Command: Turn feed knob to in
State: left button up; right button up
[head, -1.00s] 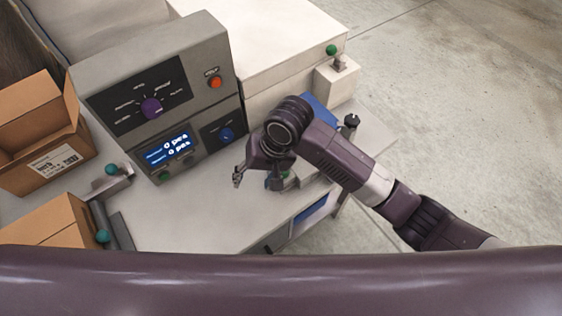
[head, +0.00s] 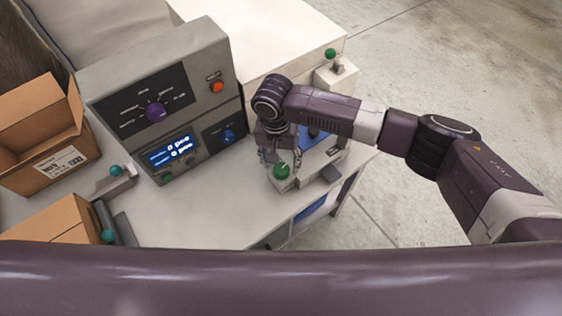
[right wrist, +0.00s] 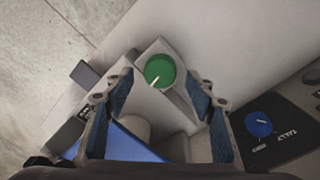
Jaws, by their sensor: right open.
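A green knob (right wrist: 160,71) with a white pointer line sits on a pale block at the front of the low unit on the bench. The pointer aims down and slightly left in the right wrist view. The knob also shows in the head view (head: 281,171). No label naming a feed knob is readable. My right gripper (head: 279,158) is open, close above and behind this knob. In the right wrist view its two blue-padded fingers (right wrist: 158,92) stand apart, with the knob ahead between their tips. They appear not to touch it. My left gripper is not in view.
Another green knob (head: 330,54) is farther back. Cardboard boxes (head: 45,128) stand left. The bench front (head: 210,215) is clear.

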jog(key=shift+f, duration=0.9)
jog(key=c, duration=1.2)
jog(key=shift+o, duration=0.2)
